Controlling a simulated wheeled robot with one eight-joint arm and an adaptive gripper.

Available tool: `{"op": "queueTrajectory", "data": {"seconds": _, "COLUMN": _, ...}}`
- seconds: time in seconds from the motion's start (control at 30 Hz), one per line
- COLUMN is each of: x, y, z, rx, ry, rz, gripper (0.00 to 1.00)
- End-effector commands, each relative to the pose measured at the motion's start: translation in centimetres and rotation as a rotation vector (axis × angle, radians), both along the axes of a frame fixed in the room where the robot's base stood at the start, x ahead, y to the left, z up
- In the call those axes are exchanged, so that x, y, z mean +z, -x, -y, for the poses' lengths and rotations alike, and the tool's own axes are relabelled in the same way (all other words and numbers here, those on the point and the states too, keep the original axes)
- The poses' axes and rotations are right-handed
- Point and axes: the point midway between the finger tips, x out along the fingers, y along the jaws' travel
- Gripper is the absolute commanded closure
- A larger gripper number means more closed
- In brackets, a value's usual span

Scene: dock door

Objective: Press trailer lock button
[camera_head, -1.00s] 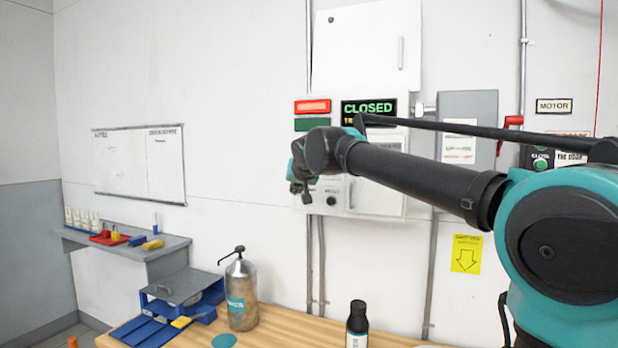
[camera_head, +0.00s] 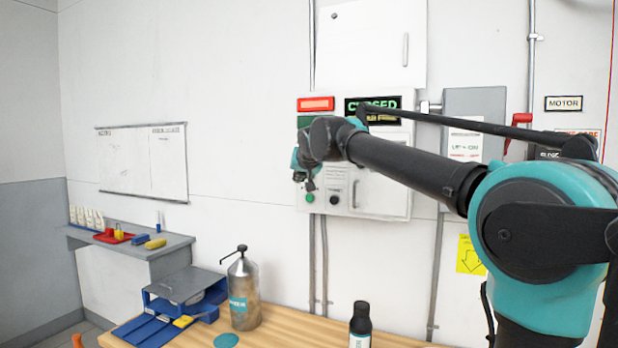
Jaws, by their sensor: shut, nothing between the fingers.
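A white control box (camera_head: 383,200) hangs on the wall below a white cabinet. A lit black sign (camera_head: 372,105) above it reads "CLOSED", partly covered by my arm. A small green button (camera_head: 310,198) shows at the box's lower left, with a black round knob or button (camera_head: 334,200) to its right. Their labels are too small to read, so I cannot tell which is the trailer lock button. My gripper (camera_head: 309,186) is shut and empty, pointing down. It appears just above the green button in the picture; whether it touches the box I cannot tell.
A lit red lamp (camera_head: 315,104) is above the green panel. A grey box (camera_head: 474,103) with a red handle (camera_head: 519,131) is to the right, partly behind my arm.

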Motion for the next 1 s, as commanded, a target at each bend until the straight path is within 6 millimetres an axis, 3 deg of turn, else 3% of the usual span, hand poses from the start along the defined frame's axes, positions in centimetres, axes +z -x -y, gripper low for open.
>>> {"op": "queueTrajectory", "data": {"seconds": 0.4, "x": 0.0, "y": -4.3, "z": 1.6, "rx": 0.0, "ry": -0.001, "rz": 0.0, "gripper": 1.0}}
{"op": "queueTrajectory", "data": {"seconds": 1.0, "x": 0.0, "y": -4.8, "z": 1.8, "rx": 0.0, "ry": 0.0, "rz": 0.0, "gripper": 1.0}}
